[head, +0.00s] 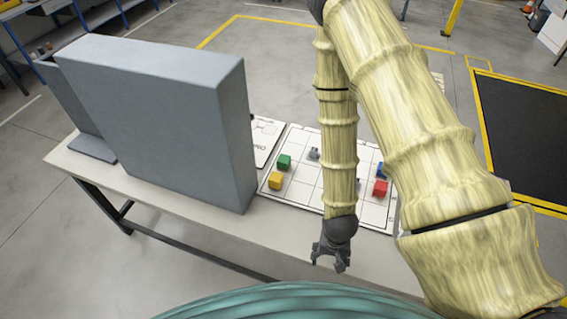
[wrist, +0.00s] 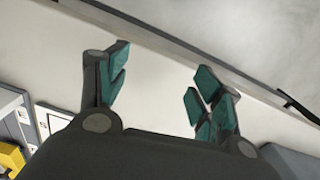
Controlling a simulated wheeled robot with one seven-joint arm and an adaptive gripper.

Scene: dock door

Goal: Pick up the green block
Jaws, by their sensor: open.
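The green block (head: 284,161) sits on a white gridded board (head: 306,178) on the table, near the board's left edge, just behind the yellow block (head: 275,181). My gripper (head: 330,263) hangs over the table's front edge, to the right of and nearer than the green block, apart from it. In the wrist view my gripper (wrist: 160,90) shows open with its teal finger pads spread and nothing between them. The yellow block (wrist: 10,158) shows partly at the lower left of the wrist view. The green block is not visible in the wrist view.
A tall grey box (head: 160,110) stands left of the board and close to the green block. A red block (head: 380,187) and a blue block (head: 379,169) lie on the board's right side, near my arm. The table's front strip (head: 270,240) is bare.

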